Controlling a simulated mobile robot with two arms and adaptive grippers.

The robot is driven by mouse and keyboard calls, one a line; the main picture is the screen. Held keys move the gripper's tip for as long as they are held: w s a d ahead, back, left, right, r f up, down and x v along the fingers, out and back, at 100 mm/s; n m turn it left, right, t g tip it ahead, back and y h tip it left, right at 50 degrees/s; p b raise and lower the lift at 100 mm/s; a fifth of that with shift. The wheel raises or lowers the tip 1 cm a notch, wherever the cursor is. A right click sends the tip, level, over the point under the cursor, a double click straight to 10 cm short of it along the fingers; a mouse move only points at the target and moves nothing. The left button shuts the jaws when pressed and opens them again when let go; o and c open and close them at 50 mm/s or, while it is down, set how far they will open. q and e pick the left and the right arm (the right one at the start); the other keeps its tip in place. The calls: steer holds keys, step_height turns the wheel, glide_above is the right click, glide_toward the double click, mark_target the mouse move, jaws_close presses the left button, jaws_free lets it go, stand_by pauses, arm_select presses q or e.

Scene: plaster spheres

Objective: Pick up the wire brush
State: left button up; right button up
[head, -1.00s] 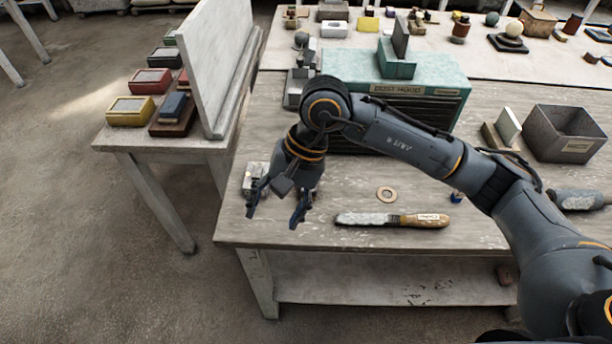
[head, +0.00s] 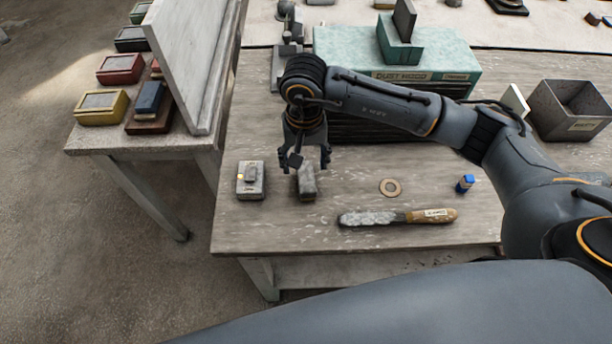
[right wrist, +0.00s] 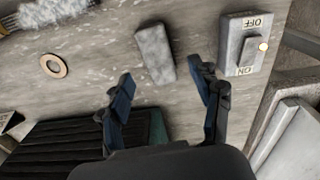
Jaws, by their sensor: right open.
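The wire brush (head: 395,217) lies flat near the front edge of the workbench in the head view. It has a wooden handle with a pale label on the right and a grey-white bristle part on the left. In the right wrist view only part of its bristles (right wrist: 50,10) shows at the top left corner. My right gripper (head: 305,160) is open and empty, behind and to the left of the brush. In the right wrist view, a grey block (right wrist: 154,54) lies just beyond the open fingers (right wrist: 162,78). My left gripper is not in view.
A switch box (head: 250,180) sits left of the grey block. A tan ring (head: 390,187) and a small blue-capped bottle (head: 465,183) lie behind the brush. A teal dust hood (head: 440,60) and a grey bin (head: 572,112) stand farther back. The front strip of bench beside the brush is bare.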

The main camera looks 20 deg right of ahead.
mark_target(306, 176)
step_height(306, 176, down, 3)
steer(key=shift+s+f+p, duration=0.1)
steer(key=shift+p, duration=0.8)
step_height(306, 176, down, 2)
steer(key=shift+d+f+p, duration=0.15)
steer(key=shift+f+p, duration=0.1)
steer(key=shift+p, duration=0.15)
steer(key=shift+f, duration=0.4)
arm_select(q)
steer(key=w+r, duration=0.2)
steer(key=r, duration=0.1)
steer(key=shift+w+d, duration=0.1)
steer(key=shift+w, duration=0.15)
arm_select(e)
steer(key=c, duration=1.3)
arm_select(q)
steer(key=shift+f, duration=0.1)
